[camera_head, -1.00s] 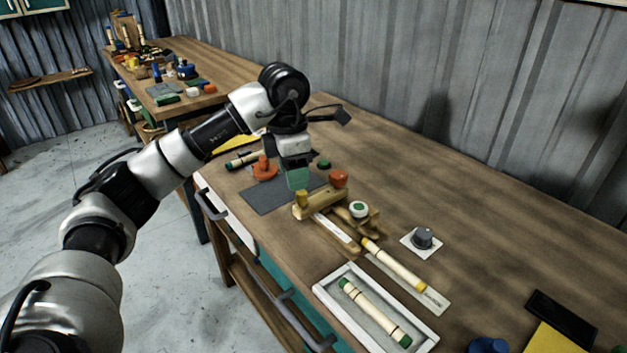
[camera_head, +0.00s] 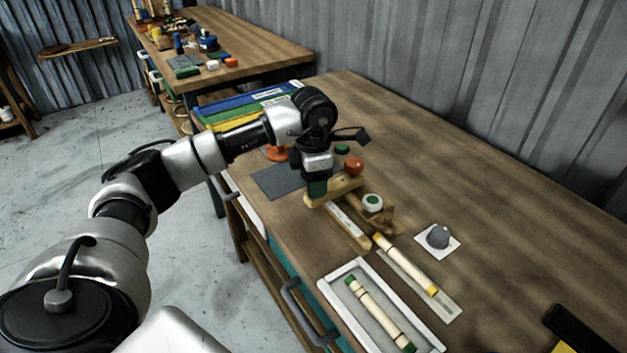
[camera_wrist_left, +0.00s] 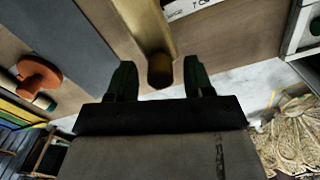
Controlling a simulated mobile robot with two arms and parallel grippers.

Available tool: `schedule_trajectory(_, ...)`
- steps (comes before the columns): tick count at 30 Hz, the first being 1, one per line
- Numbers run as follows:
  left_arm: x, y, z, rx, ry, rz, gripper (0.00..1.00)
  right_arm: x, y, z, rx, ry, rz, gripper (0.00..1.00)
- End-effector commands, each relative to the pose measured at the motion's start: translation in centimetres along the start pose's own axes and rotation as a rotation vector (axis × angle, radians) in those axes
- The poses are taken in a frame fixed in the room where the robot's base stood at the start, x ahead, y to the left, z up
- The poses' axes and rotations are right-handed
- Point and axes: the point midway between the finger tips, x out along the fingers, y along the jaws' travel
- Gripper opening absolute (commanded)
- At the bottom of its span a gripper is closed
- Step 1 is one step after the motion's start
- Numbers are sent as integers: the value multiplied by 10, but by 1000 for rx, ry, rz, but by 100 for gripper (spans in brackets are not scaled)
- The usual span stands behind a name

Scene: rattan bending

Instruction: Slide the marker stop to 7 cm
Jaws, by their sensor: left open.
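The wooden jig (camera_head: 348,225) stands on the bench, with a white scale strip (camera_head: 342,217) along it. A red knob (camera_head: 353,166) and a white-and-green knob (camera_head: 372,203) are by it. My left gripper (camera_head: 317,190) points down over the jig's far left end and hides part of it. In the left wrist view, its green fingers (camera_wrist_left: 161,82) are open on both sides of a tan, round-ended piece (camera_wrist_left: 158,70), with gaps showing. This may be the marker stop; I cannot be sure. The scale's print (camera_wrist_left: 188,6) is only partly visible there. My right gripper is not in view.
A grey mat (camera_head: 275,181) lies left of the jig and an orange-red piece (camera_wrist_left: 38,75) near it. A white tray (camera_head: 433,337) with a green-ended rod (camera_head: 378,312), a yellow-ended rod (camera_head: 405,264) and a grey knob (camera_head: 438,236) lie nearer.

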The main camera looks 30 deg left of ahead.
Motion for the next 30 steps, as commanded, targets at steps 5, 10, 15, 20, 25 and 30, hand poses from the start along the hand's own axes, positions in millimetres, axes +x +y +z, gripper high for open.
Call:
schedule_trajectory(5, 7, 0, 0, 0, 0, -1, 52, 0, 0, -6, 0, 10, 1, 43)
schedule_trajectory(10, 7, 0, 0, 1, -1, -1, 52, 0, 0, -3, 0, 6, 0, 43)
schedule_trajectory(15, 7, 0, 0, 0, -1, -1, 30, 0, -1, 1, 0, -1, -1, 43)
schedule_trajectory(20, 7, 0, 0, 0, -1, -1, 6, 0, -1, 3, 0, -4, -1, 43)
schedule_trajectory(25, 6, 0, 0, 0, -1, -1, 0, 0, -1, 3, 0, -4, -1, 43)
schedule_trajectory(30, 7, -7, 2, 2, -1, -1, 0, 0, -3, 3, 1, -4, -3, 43)
